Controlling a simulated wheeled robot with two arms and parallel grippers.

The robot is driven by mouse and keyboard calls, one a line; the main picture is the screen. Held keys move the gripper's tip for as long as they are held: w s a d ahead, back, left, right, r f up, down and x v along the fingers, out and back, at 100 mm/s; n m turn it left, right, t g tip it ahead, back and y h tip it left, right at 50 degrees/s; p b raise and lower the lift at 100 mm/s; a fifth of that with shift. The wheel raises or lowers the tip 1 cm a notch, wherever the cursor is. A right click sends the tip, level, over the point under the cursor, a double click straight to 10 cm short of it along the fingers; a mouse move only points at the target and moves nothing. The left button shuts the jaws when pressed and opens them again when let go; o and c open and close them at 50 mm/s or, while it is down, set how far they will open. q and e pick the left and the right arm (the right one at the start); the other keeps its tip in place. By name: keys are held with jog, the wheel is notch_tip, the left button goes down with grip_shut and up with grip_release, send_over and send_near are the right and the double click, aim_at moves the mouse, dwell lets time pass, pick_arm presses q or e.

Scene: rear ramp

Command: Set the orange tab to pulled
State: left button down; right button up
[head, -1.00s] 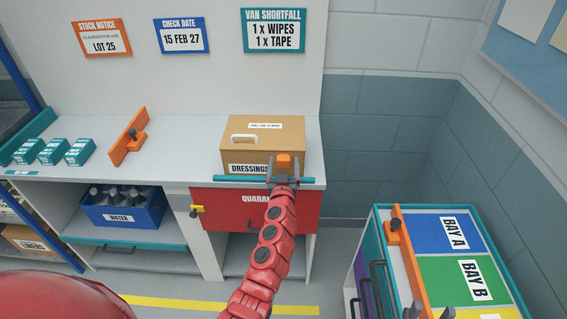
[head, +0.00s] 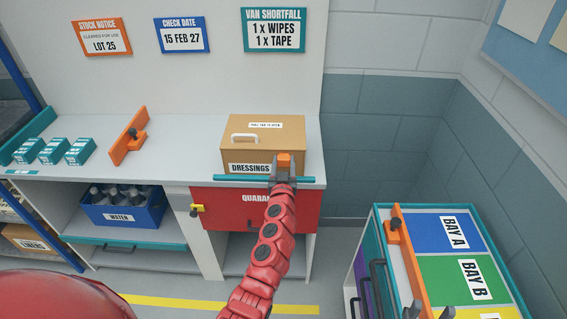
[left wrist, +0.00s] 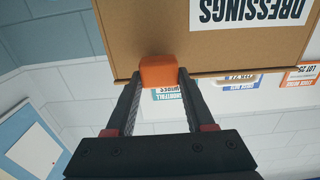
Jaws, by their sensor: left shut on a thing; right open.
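In the left wrist view the tab (left wrist: 159,72) is a small orange block between the fingertips, against the box's cardboard. My left gripper (head: 284,171) is shut on the tab, its red arm reaching up from below. The fingers hide the tab's sides, and how far it stands out from the box is hard to tell. My right gripper (head: 430,312) shows only as fingertips at the bottom edge, open, over the cart.
The box stands on the grey counter (head: 190,150), behind a teal front strip (head: 240,179). A red QUARANTINE panel (head: 225,205) is below. The cart (head: 450,275) with coloured bays stands at right.

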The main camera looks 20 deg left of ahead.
pick_arm(q)
jog(key=v, duration=0.9)
jog(key=shift+s+b, duration=0.2)
jog(key=shift+b, duration=0.25)
jog(key=shift+c, duration=1.2)
grip_release()
